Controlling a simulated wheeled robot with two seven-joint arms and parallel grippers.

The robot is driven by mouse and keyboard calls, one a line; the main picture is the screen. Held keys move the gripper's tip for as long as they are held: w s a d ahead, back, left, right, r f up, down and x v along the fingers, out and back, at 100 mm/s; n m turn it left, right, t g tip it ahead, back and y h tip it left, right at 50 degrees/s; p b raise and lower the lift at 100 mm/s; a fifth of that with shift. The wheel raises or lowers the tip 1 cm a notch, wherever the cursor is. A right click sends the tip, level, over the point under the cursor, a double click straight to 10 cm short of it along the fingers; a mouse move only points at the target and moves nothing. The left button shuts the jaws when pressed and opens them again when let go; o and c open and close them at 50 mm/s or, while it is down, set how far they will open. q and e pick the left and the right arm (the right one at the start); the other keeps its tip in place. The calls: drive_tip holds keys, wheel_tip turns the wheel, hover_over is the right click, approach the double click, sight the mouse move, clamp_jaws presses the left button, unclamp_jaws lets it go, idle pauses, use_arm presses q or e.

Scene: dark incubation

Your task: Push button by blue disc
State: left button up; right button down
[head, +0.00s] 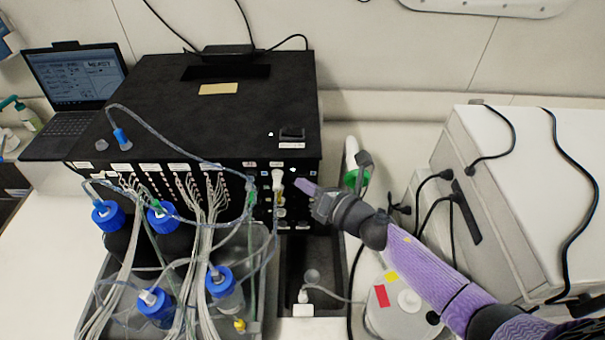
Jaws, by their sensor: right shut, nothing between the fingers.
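A large black box (225,115) stands on the bench, and its front panel has a column of small fittings and labels (278,200) near the right end. Tiny bluish marks show there, but the blue disc and its button are too small to tell apart. My right arm comes in from the lower right in a purple sleeve. My right gripper (304,187) is shut and empty, with its tips close in front of the right end of the panel. I cannot tell whether they touch it. The gripper hides part of the panel. My left gripper is not in view.
Blue-capped bottles (222,282) stand in a grey tray (258,328) with many loose tubes running to the panel. A laptop (75,80) sits at the left. A white instrument (520,190) with black cables stands at the right. A white round container (395,315) is below my right arm.

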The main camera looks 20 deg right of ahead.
drive_tip(key=shift+s, duration=0.15)
drive_tip(key=s+a+p, duration=0.1)
drive_tip(key=s, duration=0.4)
drive_tip(key=shift+s+a, duration=0.4)
